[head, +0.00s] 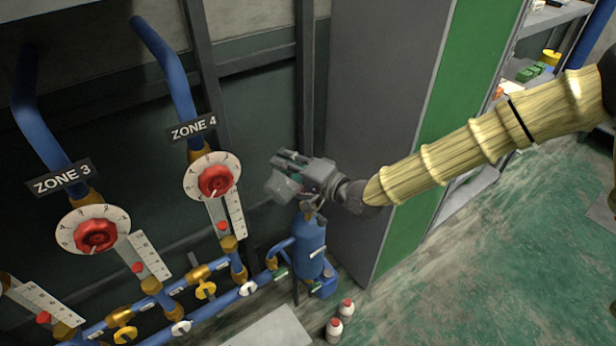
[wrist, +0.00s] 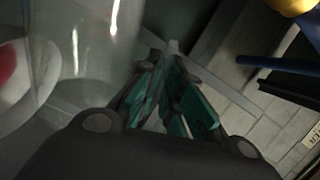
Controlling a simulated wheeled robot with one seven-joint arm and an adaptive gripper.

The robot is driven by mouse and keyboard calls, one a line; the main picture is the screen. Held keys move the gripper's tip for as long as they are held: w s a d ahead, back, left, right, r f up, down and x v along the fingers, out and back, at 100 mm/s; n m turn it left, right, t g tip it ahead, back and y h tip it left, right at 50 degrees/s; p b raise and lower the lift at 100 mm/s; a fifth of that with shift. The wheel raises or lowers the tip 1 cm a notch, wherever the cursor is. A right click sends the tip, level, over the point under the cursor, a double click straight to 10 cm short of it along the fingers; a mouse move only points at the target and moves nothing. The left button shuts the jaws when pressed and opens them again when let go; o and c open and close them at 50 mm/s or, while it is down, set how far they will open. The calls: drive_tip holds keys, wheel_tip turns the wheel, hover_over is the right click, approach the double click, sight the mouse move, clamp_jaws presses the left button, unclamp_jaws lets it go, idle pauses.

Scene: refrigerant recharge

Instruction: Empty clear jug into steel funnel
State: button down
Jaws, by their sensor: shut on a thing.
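The clear jug (head: 283,188) is held up beside my gripper (head: 291,160) in the head view and looks tilted there. In the wrist view the jug (wrist: 95,50) fills the upper left as a see-through wall. My gripper (wrist: 168,75) shows teal pads close together, shut on the jug at what seems to be its handle. The gripper is above the blue cylinder (head: 310,238). I cannot clearly make out the steel funnel; the top of the cylinder is partly covered by my gripper. Whether liquid is in the jug cannot be told.
Blue pipes with red dials (head: 215,181) for Zone 4 and Zone 3 (head: 95,235) stand left of the gripper. A grey and green cabinet (head: 385,90) stands behind it. Two white bottles with red caps (head: 334,329) are on the floor. Green floor is free at right.

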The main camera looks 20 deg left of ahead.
sight(277, 170)
drive_tip(key=shift+s, duration=0.3)
drive_tip(key=shift+s+a+n, duration=0.2)
drive_tip(key=shift+s+n, duration=0.2)
drive_tip(key=shift+s, duration=0.1)
drive_tip(key=shift+s+a+f+n+b, duration=0.3)
drive_tip(key=shift+s+f+n+b, duration=0.45)
drive_tip(key=shift+b, duration=0.5)
drive_tip(key=shift+s+a+n+b, duration=0.2)
drive_tip(key=shift+s+n+b, duration=0.3)
drive_tip(key=shift+n+b, duration=0.3)
drive_tip(key=shift+s+a+f+n+b, duration=0.1)
drive_tip(key=shift+s+f+n+b, duration=0.2)
drive_tip(key=shift+f+n+b, duration=0.25)
drive_tip(key=shift+s+f+n+b, duration=0.15)
drive_tip(key=shift+f+n+b, duration=0.35)
drive_tip(key=shift+b, duration=0.25)
drive_tip(key=s+a+f+n+b, duration=0.1)
drive_tip(key=s+f+n+b, duration=0.1)
drive_tip(key=f+n+b, duration=0.1)
drive_tip(key=s+f+n+b, duration=0.2)
drive_tip(key=f+n+b, duration=0.1)
drive_tip(key=f+b, duration=0.2)
drive_tip(key=s+a+f+n+b, duration=0.1)
drive_tip(key=s+f+n+b, duration=0.1)
drive_tip(key=f+b, duration=0.2)
drive_tip(key=shift+s+a+f+n+t+b, duration=0.15)
drive_tip(key=shift+s+a+n+t+b, duration=0.2)
drive_tip(key=shift+b, duration=1.15)
